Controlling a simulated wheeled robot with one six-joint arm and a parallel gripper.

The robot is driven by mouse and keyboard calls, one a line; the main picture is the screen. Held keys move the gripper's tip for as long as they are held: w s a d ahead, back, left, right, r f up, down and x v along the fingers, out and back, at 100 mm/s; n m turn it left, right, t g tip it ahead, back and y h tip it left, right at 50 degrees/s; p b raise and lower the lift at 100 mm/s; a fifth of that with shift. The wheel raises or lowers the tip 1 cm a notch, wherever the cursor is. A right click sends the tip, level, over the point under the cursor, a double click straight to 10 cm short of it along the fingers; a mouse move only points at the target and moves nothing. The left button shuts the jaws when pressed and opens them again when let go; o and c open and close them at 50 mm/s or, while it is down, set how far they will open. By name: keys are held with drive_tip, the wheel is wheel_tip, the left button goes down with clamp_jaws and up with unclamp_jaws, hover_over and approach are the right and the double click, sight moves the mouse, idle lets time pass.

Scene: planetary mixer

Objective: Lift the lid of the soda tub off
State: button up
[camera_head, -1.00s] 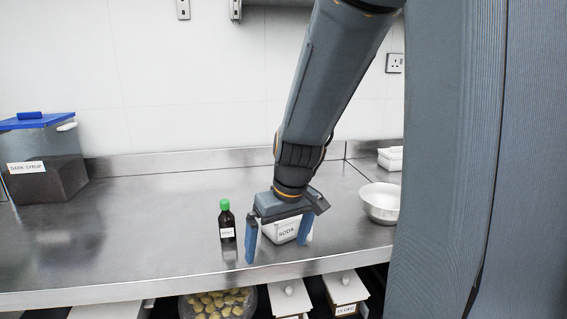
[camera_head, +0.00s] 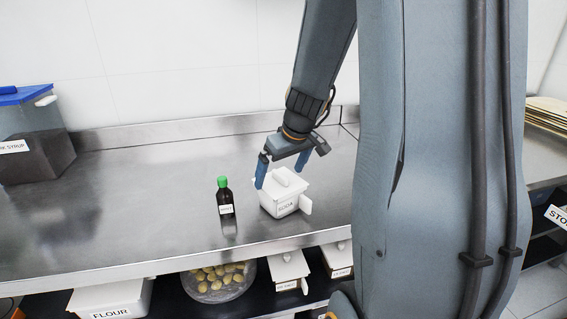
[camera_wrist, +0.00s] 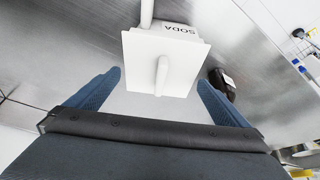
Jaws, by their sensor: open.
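The soda tub (camera_head: 285,207) is a small white box labelled SODA, standing upright on the steel counter. Its white lid (camera_head: 276,189) with a raised handle (camera_head: 284,177) is on it. In the wrist view the square lid (camera_wrist: 147,50) and its upright handle (camera_wrist: 161,76) lie ahead, between the lines of the two fingers. My gripper (camera_head: 281,171) is open, with blue fingers, just behind and above the tub. In the wrist view its fingers (camera_wrist: 158,90) are apart and hold nothing. I cannot tell whether either finger touches the lid.
A dark bottle with a green cap (camera_head: 225,197) stands close left of the tub. A dark syrup container with a blue lid (camera_head: 30,135) is at the far left. The shelf below holds a flour tub (camera_head: 108,298) and a bowl of yellow pieces (camera_head: 217,280). The counter's left middle is clear.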

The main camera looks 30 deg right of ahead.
sight(280, 174)
drive_tip(key=shift+w+f, duration=0.2)
drive_tip(key=shift+f, duration=0.4)
drive_tip(key=c, duration=0.9)
drive_tip(key=shift+r, duration=0.1)
drive_tip(key=shift+r, duration=0.15)
drive_tip(key=shift+r+p, duration=1)
drive_tip(key=shift+r, duration=0.1)
drive_tip(key=shift+r+p, duration=1.45)
drive_tip(key=shift+r, duration=0.4)
